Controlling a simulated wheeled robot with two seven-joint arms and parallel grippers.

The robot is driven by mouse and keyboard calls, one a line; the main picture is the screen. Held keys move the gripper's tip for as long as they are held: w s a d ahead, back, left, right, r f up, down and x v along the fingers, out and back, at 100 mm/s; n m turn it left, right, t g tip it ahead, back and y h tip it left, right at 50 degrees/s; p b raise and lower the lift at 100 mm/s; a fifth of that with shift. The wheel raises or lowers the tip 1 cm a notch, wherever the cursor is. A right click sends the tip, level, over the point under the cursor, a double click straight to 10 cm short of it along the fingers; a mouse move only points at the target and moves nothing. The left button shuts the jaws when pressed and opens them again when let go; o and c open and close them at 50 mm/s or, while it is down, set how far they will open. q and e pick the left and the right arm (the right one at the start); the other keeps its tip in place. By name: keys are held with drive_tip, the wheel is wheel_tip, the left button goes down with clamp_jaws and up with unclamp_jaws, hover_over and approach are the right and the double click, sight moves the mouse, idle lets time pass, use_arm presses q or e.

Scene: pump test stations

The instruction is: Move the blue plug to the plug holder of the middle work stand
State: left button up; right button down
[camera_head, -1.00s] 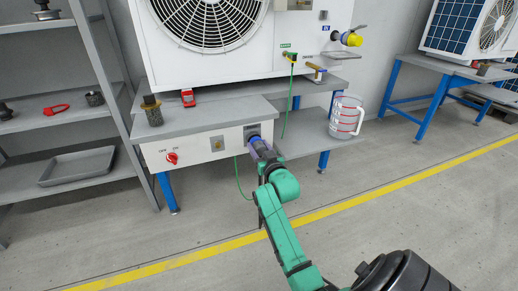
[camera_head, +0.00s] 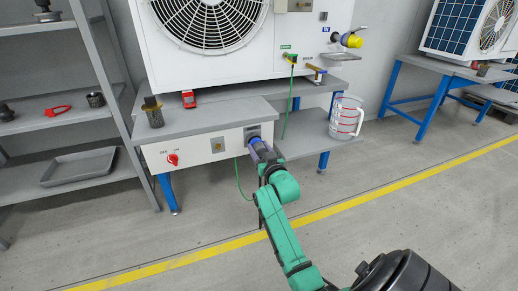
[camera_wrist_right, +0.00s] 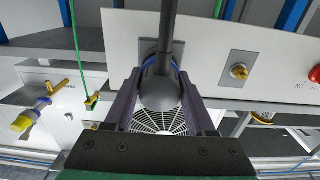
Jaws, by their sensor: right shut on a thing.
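The blue plug (camera_wrist_right: 160,93) shows in the right wrist view as a rounded grey body with a blue rim and a thick black cable. It is at the grey socket plate (camera_head: 252,131) on the front of the white control box (camera_head: 200,147); whether its pins are inside is hidden. My right gripper (camera_head: 258,149) is shut on the plug, with one purple finger on each side of it, also in the right wrist view (camera_wrist_right: 160,78). I cannot make out which part is the plug holder. My left gripper is not in view.
A red switch (camera_head: 172,160) and a key switch (camera_head: 217,145) sit on the box front. A green hose (camera_head: 288,100) hangs beside the box. A clear jug (camera_head: 346,117) stands on the lower shelf. A grey rack (camera_head: 75,125) is at left. The floor in front is clear.

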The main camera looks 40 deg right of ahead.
drive_tip(key=shift+r, duration=0.1)
drive_tip(key=shift+p, duration=0.4)
idle(0.7)
drive_tip(key=shift+p, duration=0.3)
drive_tip(key=shift+w+d+b, duration=0.15)
drive_tip(key=shift+w+b, duration=0.15)
drive_tip(key=shift+w, duration=0.2)
drive_tip(key=shift+c, duration=0.8)
unclamp_jaws()
